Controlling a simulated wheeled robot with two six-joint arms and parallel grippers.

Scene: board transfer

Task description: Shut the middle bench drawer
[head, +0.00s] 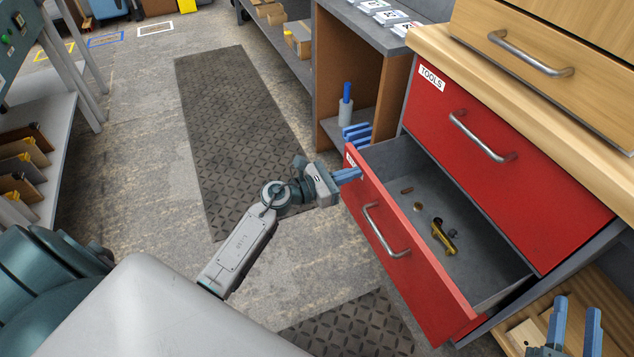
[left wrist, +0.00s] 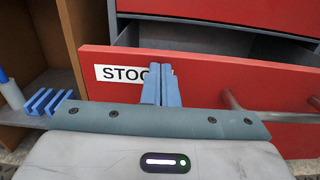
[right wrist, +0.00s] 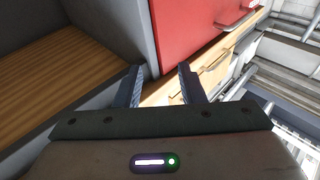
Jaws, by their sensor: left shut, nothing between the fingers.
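The middle bench drawer (head: 430,272) has a red front, a bar handle (head: 385,232) and a label reading STOCK, partly covered. It stands pulled out, its grey inside showing. My left gripper (head: 347,175) is shut and empty, its fingertips at the label end of the front. In the left wrist view the shut fingers (left wrist: 161,85) lie over the label on the red front (left wrist: 215,95); I cannot tell whether they touch it. My right gripper (head: 573,325) is open and empty at the lower right, below the drawer; its spread fingers show in the right wrist view (right wrist: 160,85).
The drawer holds a brass-coloured piece (head: 443,238) and several small parts. Above it, the red TOOLS drawer (head: 500,160) and a wooden drawer (head: 540,62) are shut. An open shelf (head: 350,70) stands beside the bench. Clear floor with dark mats (head: 240,130) lies left.

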